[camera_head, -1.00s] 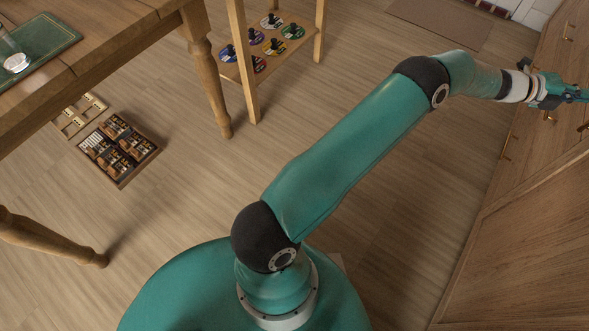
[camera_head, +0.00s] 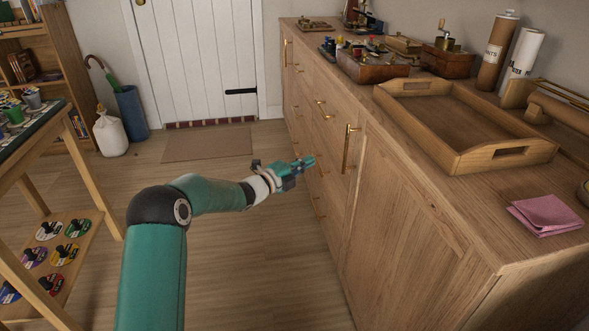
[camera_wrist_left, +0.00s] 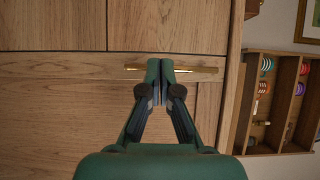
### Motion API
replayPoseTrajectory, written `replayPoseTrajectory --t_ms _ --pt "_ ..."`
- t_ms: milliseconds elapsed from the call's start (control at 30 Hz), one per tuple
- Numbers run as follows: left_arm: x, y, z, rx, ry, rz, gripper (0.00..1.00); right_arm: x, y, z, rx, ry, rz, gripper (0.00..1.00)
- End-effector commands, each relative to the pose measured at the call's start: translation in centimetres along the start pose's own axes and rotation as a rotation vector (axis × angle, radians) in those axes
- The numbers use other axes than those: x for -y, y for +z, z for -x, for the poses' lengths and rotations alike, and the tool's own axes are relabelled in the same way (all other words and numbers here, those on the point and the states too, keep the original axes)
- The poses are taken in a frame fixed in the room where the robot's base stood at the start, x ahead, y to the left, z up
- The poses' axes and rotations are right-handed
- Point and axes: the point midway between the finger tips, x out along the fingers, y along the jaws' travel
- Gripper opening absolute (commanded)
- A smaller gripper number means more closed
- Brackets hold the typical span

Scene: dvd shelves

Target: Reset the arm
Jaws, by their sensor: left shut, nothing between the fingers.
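My left arm reaches out in the head view to the wooden cabinet (camera_head: 385,215). My left gripper (camera_head: 309,161) is in front of the cabinet's drawer fronts, and its fingers are together with nothing between them. In the left wrist view the shut fingertips (camera_wrist_left: 160,64) lie in front of a brass bar handle (camera_wrist_left: 205,70). I cannot tell whether they touch it. My right gripper is not in view.
The cabinet top holds a wooden tray (camera_head: 395,92), a pink cloth (camera_head: 545,214) and several small items. A mat (camera_head: 208,145) lies before the white door (camera_head: 198,60). A table with a lower shelf of coloured discs (camera_head: 62,255) stands at left. Floor between is clear.

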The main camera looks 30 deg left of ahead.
Motion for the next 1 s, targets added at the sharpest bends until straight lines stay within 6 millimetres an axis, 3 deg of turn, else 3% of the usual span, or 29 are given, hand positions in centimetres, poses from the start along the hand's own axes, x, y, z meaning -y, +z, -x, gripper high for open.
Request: replayPoseTrajectory --t_ms 100,300,500,633,767,833,1000 --pt "0.0 0.1 2.0 0.003 0.001 0.001 0.00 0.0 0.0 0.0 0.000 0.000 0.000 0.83" --pt "0.0 0.1 3.6 0.003 0.000 0.000 0.00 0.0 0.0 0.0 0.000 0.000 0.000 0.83" --pt "0.1 -0.5 3.5 -0.009 -0.002 0.000 0.00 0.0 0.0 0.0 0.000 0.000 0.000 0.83" --pt "-1.0 -3.6 1.8 -0.063 0.008 0.020 0.00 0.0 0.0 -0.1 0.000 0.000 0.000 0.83" --pt "-5.4 -9.4 0.7 -0.123 0.079 0.137 0.00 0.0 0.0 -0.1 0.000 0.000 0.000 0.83" --pt "-9.0 -13.0 0.9 -0.127 0.156 0.257 0.00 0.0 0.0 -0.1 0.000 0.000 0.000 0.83" --pt "-18.5 -20.9 4.3 -0.036 0.430 0.656 0.00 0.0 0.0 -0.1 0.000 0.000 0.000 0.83"
